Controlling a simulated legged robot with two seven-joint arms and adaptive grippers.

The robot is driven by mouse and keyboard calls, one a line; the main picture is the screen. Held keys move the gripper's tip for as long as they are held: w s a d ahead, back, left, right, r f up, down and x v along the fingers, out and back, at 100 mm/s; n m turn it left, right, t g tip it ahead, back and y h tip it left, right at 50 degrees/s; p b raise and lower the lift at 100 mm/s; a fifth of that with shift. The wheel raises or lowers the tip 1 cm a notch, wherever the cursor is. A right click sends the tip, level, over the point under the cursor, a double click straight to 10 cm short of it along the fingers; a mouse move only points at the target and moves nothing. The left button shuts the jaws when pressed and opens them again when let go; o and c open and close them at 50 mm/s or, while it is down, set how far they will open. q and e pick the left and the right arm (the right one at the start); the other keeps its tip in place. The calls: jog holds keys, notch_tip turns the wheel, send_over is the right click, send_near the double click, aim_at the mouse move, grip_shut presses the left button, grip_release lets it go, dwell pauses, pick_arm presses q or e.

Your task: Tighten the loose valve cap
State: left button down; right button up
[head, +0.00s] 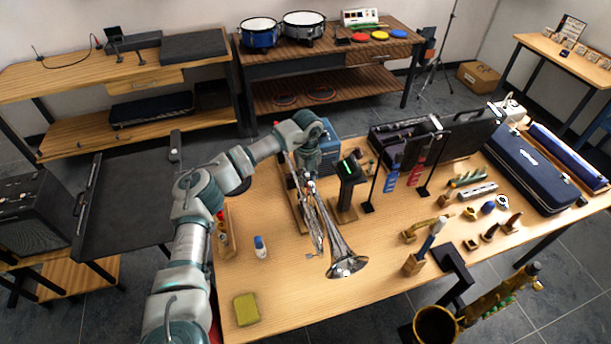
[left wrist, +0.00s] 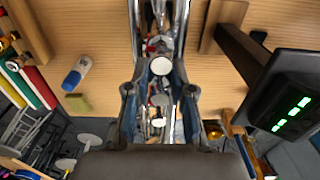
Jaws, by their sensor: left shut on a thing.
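A silver trumpet (head: 324,231) stands near the middle of the wooden table, its bell toward the front. My left gripper (head: 309,170) reaches down from above at the trumpet's far end. In the left wrist view, the fingers (left wrist: 160,92) straddle a pale round cap (left wrist: 160,66), with the trumpet's silver tubes (left wrist: 160,20) beyond it. The gripper is shut on this cap, which looks like the valve cap. The fingers hide its sides, and I cannot tell how tightly it sits. My right gripper is not in view.
A dark stand with a green-lit display (head: 349,172) is close to the right of the gripper. A small white-and-blue bottle (head: 260,247) and a yellow-green sponge (head: 246,309) lie to the left. Several small tools and cases crowd the right side. The table's front middle is clear.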

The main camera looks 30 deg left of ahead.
pick_arm(q)
jog(key=m+p, duration=0.2)
jog(key=m, duration=0.3)
jog(key=shift+d+p, duration=0.1)
jog(key=shift+p, duration=0.2)
jog(key=shift+f+m+p, duration=0.1)
jog(key=shift+m+p, duration=0.25)
jog(key=shift+m, duration=0.85)
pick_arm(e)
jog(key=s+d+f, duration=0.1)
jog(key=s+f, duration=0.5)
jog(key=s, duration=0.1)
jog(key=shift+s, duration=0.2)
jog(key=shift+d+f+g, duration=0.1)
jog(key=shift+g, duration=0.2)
pick_arm(q)
jog(key=c, duration=1)
grip_release()
jog(key=shift+s, duration=0.1)
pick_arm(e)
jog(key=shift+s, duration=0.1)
pick_arm(q)
notch_tip(320, 180, up, 12)
